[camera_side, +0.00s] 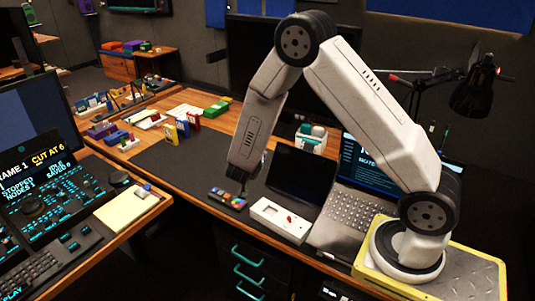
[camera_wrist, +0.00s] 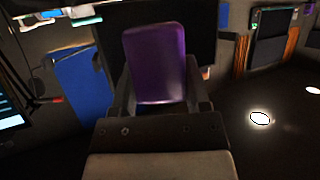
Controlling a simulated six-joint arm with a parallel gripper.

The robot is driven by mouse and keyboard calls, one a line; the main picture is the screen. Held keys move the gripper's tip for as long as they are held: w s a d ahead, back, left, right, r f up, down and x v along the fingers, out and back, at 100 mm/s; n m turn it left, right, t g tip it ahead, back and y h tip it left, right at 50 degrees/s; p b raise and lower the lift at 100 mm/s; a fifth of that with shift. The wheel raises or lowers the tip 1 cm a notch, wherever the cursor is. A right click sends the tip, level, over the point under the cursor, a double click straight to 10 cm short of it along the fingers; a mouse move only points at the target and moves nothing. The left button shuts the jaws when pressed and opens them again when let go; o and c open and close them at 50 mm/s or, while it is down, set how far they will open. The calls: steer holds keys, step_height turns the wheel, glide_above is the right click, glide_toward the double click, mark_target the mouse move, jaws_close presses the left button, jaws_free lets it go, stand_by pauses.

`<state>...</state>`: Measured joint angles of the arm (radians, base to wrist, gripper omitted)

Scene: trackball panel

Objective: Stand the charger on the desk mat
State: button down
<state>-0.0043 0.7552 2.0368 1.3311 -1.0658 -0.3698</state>
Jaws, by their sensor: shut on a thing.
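My gripper (camera_wrist: 161,92) is shut on a purple block (camera_wrist: 157,62), which stands up between the two dark fingers in the wrist view. I take this block to be the charger, though no marking on it can be read. In the side view my arm's end hangs low over the desk, and the held block cannot be made out there. The dark desk mat (camera_side: 178,163) lies flat on the wooden desk, to the left of and below my arm. Whether the block touches the mat cannot be told.
A dark strip with coloured keys (camera_side: 227,199) lies close to my arm's end. Upright coloured items (camera_side: 183,126) line the mat's back edge. The mat's left part is clear.

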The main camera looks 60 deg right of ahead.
steer(key=s+f+m+g+h, duration=0.1)
steer(key=s+f+m+g, duration=0.3)
steer(key=g, duration=0.1)
steer(key=shift+d+f+m, duration=0.2)
steer(key=shift+d+m, duration=0.1)
steer(key=shift+d, duration=0.15)
steer(key=w+d+f, duration=0.4)
steer(key=w+f, duration=0.5)
steer(key=w, duration=0.4)
steer(key=shift+f, duration=0.25)
steer(key=shift+f, duration=0.1)
